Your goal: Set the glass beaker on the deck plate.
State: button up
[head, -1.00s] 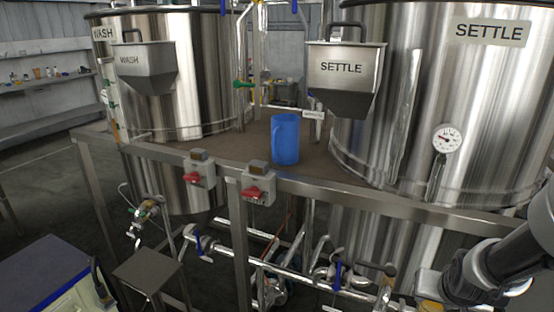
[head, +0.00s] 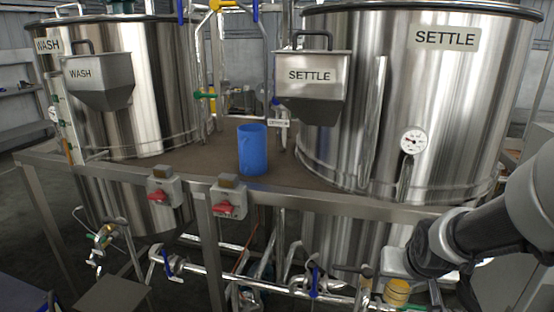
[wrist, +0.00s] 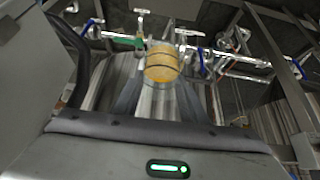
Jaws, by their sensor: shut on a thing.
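The glass beaker (wrist: 162,68) holds something yellow-orange and shows beyond my gripper's palm in the wrist view. My gripper (wrist: 158,82) is shut on the beaker, with a finger on each side. In the head view the beaker is in front of and below the deck's front rail. The deck plate (head: 205,165) is the brown flat surface between the two steel tanks.
A blue jug (head: 252,150) stands on the deck plate. The WASH tank (head: 150,100) and SETTLE tank (head: 440,110) flank it, each with a hopper. Red-handled switch boxes (head: 229,198) sit on the front rail (head: 300,198). Pipes and valves run below.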

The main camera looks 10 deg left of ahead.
aim_at(220, 169)
jog(key=j, duration=0.45)
jog(key=i+j+u, duration=0.15)
jog(key=j, duration=0.8)
jog(key=i+j+u, duration=0.15)
jog(key=j, duration=0.3)
